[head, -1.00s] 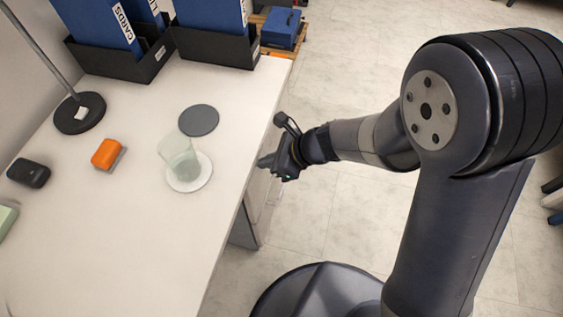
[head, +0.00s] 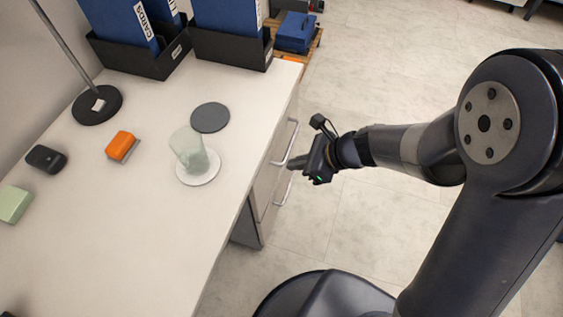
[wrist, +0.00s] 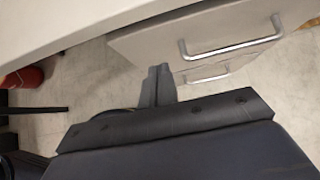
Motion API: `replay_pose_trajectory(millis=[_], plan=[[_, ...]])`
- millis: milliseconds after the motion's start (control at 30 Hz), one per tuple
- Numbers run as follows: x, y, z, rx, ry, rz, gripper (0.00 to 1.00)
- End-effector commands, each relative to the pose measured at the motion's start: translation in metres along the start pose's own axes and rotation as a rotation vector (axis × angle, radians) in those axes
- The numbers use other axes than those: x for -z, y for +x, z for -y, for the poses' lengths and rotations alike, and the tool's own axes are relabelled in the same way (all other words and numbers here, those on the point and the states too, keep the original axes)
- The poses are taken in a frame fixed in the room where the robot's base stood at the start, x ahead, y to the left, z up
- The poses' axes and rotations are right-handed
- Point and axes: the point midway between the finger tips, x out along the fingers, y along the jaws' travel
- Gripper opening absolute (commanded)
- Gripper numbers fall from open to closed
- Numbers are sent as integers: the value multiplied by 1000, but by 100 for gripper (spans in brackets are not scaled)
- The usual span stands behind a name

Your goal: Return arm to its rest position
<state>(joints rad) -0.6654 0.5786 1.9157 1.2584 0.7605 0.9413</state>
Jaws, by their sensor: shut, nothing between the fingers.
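My gripper (head: 296,162) is beside the desk's right edge in the head view, close to the drawer handles and apart from the things on the desk. Its fingers are together and empty; they also show in the wrist view (wrist: 158,86), pointing toward the drawer fronts. My arm reaches in from the right of the head view. Whether the fingers touch a drawer handle I cannot tell.
The desk (head: 120,215) holds a pale translucent cup (head: 188,150) on a white disc (head: 201,176), a grey disc (head: 210,117), an orange block (head: 121,145) and a lamp base (head: 97,108). Drawer handles (head: 286,143) stick out on its right side. Floor (head: 390,85) is open beyond.

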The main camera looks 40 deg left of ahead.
Motion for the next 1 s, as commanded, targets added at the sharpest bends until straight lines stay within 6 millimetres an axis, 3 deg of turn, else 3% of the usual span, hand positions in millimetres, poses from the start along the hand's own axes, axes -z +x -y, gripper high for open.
replay_pose_trajectory(millis=[33,200,400,833,1000], plan=[[-3,-16,1,5,2,1,0],[-1,-49,0,3,2,-1,0],[0,-69,0,0,2,-2,0],[1,-71,0,-2,2,-3,0],[2,-57,-1,-5,0,-4,0]])
